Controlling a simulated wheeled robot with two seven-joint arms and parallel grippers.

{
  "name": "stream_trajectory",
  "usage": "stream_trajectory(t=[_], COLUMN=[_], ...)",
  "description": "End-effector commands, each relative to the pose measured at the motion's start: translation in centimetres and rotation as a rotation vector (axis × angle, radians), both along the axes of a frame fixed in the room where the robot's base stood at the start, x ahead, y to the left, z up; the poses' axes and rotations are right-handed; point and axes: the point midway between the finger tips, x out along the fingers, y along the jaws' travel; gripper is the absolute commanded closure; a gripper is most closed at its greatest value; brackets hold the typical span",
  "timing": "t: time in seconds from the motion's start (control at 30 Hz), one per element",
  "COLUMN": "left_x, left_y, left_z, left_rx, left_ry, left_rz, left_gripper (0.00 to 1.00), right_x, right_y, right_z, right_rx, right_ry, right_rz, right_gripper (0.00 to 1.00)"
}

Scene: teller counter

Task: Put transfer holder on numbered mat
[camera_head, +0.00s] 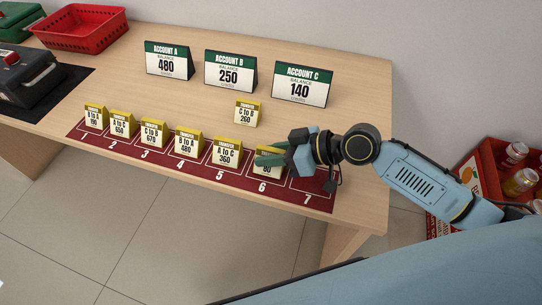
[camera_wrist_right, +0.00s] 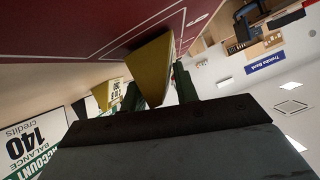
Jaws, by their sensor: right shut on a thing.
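In the right wrist view this yellow holder (camera_wrist_right: 150,68) sits between the fingers, close to the mat (camera_wrist_right: 165,22). Contact with the mat is unclear. Holder C to B 260 (camera_head: 246,113) stands behind the mat. My left gripper is not in view.
Account signs A (camera_head: 169,61), B (camera_head: 230,71) and C (camera_head: 303,84) stand at the back. A red basket (camera_head: 82,28) and a dark box (camera_head: 30,78) are at the left. Space 7 (camera_head: 310,190) looks empty. A red crate of jars (camera_head: 505,165) is at the right.

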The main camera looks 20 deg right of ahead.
Motion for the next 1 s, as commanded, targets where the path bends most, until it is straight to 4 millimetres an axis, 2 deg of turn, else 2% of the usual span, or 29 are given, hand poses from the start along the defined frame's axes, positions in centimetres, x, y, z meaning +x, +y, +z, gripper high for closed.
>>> stream_trajectory(t=[0.33, 0.37, 0.5, 0.8, 1.0], left_x=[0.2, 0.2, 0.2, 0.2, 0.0], left_y=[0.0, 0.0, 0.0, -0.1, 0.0], left_z=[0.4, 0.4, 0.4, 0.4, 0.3], left_rx=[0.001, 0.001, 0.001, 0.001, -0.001], left_ry=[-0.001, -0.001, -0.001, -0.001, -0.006], left_rz=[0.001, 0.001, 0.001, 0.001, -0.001], left_gripper=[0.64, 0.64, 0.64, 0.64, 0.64], right_x=[0.0, 0.0, 0.0, 0.0, -0.9], right_y=[0.0, 0.0, 0.0, 0.0, -1.7], right_z=[-0.4, -0.4, -0.4, -0.3, 0.5], right_rx=[0.001, 0.0, 0.0, 0.0, -0.004], right_ry=[-0.001, 0.0, 0.0, 0.0, 0.0], right_rz=[0.0, 0.0, 0.0, 0.0, -0.001], right_gripper=[0.93, 0.66, 0.48, 0.47, 0.47])
